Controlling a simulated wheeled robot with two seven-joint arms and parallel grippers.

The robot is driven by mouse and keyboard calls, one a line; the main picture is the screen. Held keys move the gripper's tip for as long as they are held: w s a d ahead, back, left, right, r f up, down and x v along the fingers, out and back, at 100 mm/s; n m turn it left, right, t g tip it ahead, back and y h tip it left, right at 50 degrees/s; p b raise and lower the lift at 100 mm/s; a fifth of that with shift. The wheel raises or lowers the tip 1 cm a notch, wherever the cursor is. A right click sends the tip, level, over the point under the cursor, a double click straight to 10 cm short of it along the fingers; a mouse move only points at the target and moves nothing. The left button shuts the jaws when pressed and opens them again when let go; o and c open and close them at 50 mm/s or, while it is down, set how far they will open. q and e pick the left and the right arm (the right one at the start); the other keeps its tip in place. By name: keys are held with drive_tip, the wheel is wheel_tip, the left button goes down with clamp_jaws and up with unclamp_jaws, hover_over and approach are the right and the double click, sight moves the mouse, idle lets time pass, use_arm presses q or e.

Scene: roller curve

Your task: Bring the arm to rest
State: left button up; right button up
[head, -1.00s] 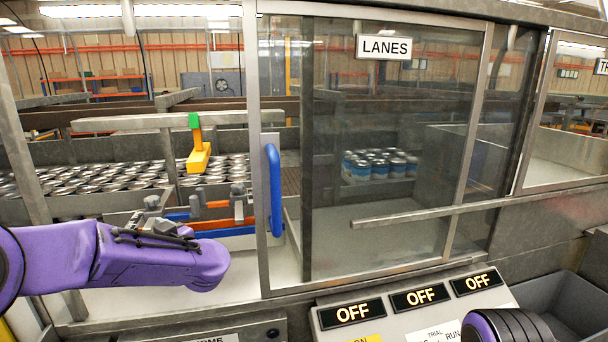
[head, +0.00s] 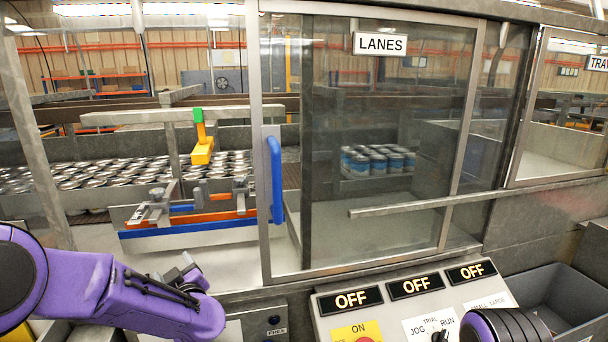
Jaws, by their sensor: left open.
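My left arm (head: 110,295) comes in from the lower left, its purple links bent in front of the machine's opening. My left gripper (head: 182,272) shows as small grey fingers above the wrist, partly hidden by it. It is open, with nothing seen between the fingers. It is apart from the orange and blue guide rail (head: 205,228) behind it. Part of my right arm (head: 505,326) shows at the bottom right, and its gripper is out of view.
A glass sliding door (head: 385,150) with a blue handle (head: 276,180) stands right of the opening. Many cans (head: 85,175) stand behind the rail. A control panel (head: 408,308) with lit OFF signs is in front. A grey bin (head: 560,300) sits at right.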

use_arm(q)
drive_tip(key=s+d+f+m+g+h+b, duration=0.1)
drive_tip(key=s+f+h, duration=0.1)
drive_tip(key=s+f, duration=0.45)
drive_tip(key=s+f+m+g+h, duration=0.1)
drive_tip(key=s+f+h, duration=0.15)
drive_tip(key=f, duration=0.75)
drive_tip(key=s+d+f+m+g+h+b, duration=0.1)
drive_tip(key=s+f, duration=0.4)
drive_tip(key=f, duration=0.3)
drive_tip(key=s+f+g+b, duration=0.1)
drive_tip(key=s+f+g, duration=0.1)
drive_tip(key=s+f, duration=0.3)
drive_tip(key=s+a+f+m+g+h+b, duration=0.1)
drive_tip(key=s+f+g, duration=0.2)
drive_tip(key=s, duration=0.9)
drive_tip(key=s+a+f+g+b, duration=0.1)
drive_tip(key=s+f+g, duration=0.1)
drive_tip(key=s+f, duration=0.5)
drive_tip(key=s, duration=0.2)
drive_tip(key=shift+s+f+m+g, duration=0.3)
drive_tip(key=shift+s, duration=0.05)
